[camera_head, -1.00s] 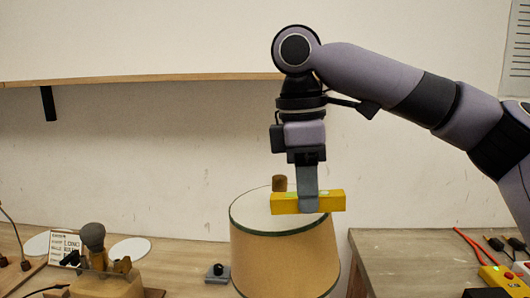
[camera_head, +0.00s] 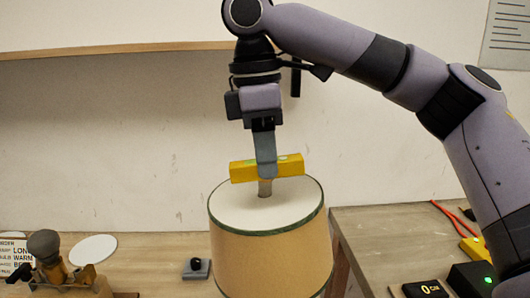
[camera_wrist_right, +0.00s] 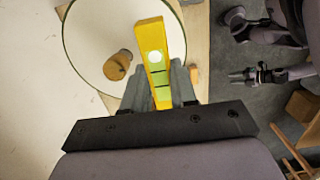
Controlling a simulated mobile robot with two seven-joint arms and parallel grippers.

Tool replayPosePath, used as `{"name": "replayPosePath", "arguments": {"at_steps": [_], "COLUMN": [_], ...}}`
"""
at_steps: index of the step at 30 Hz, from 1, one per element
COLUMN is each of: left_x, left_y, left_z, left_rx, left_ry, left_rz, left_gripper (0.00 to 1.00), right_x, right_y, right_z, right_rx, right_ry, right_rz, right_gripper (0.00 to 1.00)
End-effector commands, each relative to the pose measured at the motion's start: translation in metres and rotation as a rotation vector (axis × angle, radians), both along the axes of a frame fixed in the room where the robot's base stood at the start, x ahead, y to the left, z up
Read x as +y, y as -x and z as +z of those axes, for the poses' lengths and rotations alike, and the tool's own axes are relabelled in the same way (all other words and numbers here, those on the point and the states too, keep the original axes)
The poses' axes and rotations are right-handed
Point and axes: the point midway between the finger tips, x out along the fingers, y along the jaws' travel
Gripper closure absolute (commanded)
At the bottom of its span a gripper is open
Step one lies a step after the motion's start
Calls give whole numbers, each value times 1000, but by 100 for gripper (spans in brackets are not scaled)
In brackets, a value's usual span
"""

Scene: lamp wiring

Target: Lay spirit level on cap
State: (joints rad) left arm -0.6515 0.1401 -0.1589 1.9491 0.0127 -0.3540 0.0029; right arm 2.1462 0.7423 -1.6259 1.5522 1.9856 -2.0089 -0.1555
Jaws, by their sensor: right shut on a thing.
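The yellow spirit level (camera_head: 240,172) is held roughly level by my right gripper (camera_head: 267,172), which is shut on it near its middle. The brown wooden cap (camera_head: 265,188) stands on the white top of the lampshade (camera_head: 270,250). In the head view the level is just above the cap and hides its upper end. In the right wrist view the level (camera_wrist_right: 152,45) lies to the right of the cap (camera_wrist_right: 117,66), with a gap between them. A dark gripper-like shape (camera_wrist_right: 240,75), probably my left gripper, shows at the right there; its jaws are unclear.
A side table (camera_head: 375,235) on the right carries a yellow device (camera_head: 475,249), dark boxes and red leads. On the left bench are a bulb stand (camera_head: 48,262), a white disc (camera_head: 93,249) and a small dark block (camera_head: 196,268). A shelf edge runs along the wall behind.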

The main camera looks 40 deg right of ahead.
Motion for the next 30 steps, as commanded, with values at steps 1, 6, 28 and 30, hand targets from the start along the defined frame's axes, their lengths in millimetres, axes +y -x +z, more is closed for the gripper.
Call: {"name": "replayPosePath", "arguments": {"at_steps": [1,6,28,30], "left_x": [0,0,0,0], "left_y": [0,0,-1,-1], "left_z": [-2,-7,-13,-13], "left_rx": [0,0,-1,-2], "left_ry": [0,0,0,0], "left_rz": [0,0,0,0], "left_gripper": [57,57,57,57], "right_x": [0,0,0,0], "right_y": [0,0,0,0], "right_z": [-4,-16,-62,-63], "right_rx": [0,1,0,-1], "right_ry": [0,-2,-1,-1], "right_rz": [0,0,1,0], "right_gripper": [100,100,100,100]}}
